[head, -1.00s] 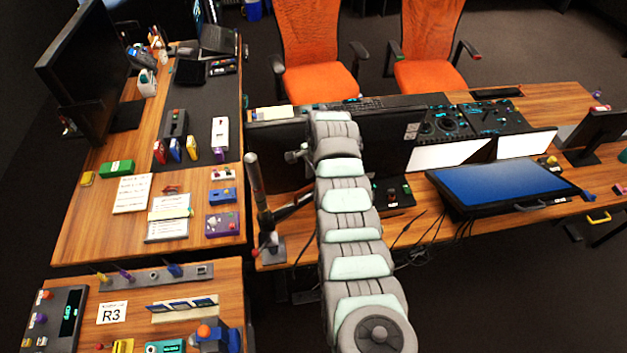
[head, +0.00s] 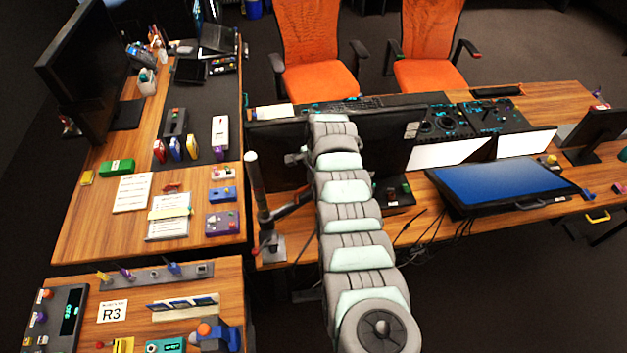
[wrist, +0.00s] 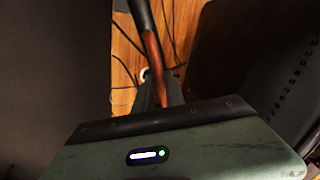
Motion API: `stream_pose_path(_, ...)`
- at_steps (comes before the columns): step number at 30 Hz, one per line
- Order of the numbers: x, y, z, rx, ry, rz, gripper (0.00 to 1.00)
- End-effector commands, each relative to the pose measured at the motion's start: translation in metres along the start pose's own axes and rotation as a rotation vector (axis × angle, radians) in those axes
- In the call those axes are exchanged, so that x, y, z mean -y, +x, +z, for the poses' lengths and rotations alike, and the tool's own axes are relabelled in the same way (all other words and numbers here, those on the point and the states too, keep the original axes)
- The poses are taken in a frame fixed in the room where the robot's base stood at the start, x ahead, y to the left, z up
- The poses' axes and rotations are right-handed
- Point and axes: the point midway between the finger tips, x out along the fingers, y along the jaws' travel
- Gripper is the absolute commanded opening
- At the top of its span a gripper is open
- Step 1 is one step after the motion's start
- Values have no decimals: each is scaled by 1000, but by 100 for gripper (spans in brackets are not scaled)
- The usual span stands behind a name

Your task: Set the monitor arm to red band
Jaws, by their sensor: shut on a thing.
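The monitor arm has an upright dark post (head: 258,195) with a pale top, left of my arm in the head view. From its lower part a dark and reddish link (head: 290,207) runs up to the right, passing behind my arm. In the wrist view a reddish-brown bar (wrist: 152,50) runs down between the fingers of my gripper (wrist: 159,95), which is shut on it. A dark grey bar (wrist: 141,12) shows above. In the head view my gripper's fingers are hidden by my own arm. I cannot make out a red band clearly.
Dark monitors (head: 278,155) stand behind the post, close to my arm. A tilted blue-screen display (head: 500,185) lies to the right. Loose cables (head: 425,230) hang at the desk edge. The left desk (head: 85,225) holds small boxes and papers.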

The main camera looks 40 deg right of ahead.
Motion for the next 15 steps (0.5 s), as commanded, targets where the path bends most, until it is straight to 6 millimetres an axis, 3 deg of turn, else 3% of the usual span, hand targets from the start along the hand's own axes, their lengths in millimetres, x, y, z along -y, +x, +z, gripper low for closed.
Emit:
stream_pose_path(3,0,0,0,0,0,0,0)
stream_pose_path(15,0,0,0,0,0,0,0)
